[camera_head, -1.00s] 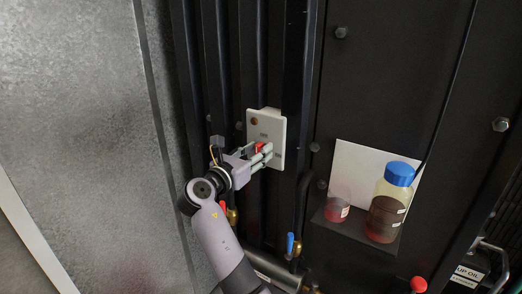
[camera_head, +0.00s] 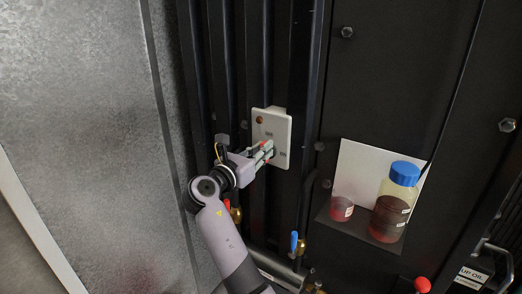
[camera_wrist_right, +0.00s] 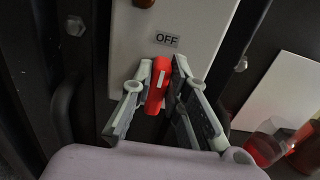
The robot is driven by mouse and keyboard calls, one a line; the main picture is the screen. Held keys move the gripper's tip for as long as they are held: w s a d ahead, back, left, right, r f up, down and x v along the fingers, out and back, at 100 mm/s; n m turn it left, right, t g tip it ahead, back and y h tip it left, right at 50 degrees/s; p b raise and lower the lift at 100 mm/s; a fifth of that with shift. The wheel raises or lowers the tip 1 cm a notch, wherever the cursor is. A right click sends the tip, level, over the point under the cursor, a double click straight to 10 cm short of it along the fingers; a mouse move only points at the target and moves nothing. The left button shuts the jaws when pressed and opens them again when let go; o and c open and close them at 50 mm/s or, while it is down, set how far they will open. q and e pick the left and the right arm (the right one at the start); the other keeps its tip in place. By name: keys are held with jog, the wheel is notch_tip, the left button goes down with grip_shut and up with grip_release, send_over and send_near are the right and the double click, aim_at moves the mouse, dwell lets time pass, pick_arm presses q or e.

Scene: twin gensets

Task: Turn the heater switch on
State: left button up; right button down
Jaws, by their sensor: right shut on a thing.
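The heater switch is a red lever on a pale grey switch plate (camera_head: 284,122) fixed to the black ribbed panel. In the right wrist view the red switch lever (camera_wrist_right: 157,84) stands between my fingers, just below an "OFF" label (camera_wrist_right: 166,39). A small amber lamp (camera_head: 260,120) sits at the plate's upper left. My right gripper (camera_head: 268,152) is at the plate, shut on the red lever, with its fingers on both sides of it. The lever is mostly hidden by the fingers in the head view. My left gripper is not in view.
Right of the plate, a small shelf (camera_head: 362,237) with a white back sheet holds a blue-capped bottle (camera_head: 391,207) and a small jar of red liquid (camera_head: 342,208). A blue-handled valve (camera_head: 294,242) and a red knob (camera_head: 422,284) are below. A grey metal wall stands at left.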

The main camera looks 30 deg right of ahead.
jog(key=m+b, duration=0.1)
jog(key=m, duration=0.3)
jog(key=s+f+m+b, duration=0.1)
jog(key=m+b, duration=0.1)
jog(key=m, duration=0.2)
jog(key=m+b, duration=0.2)
jog(key=m, duration=0.3)
jog(key=shift+s+d+f, duration=0.2)
jog(key=shift+d, duration=0.1)
jog(key=shift+s+f+m+b, duration=0.1)
jog(key=shift+f+m+b, duration=0.05)
jog(key=shift+m+b, duration=0.95)
jog(key=shift+f+m+b, duration=0.1)
jog(key=shift+m+b, duration=0.6)
jog(key=shift+m, duration=0.7)
jog(key=c, duration=1.6)
grip_release()
jog(key=shift+o, duration=0.2)
jog(key=shift+r, duration=0.1)
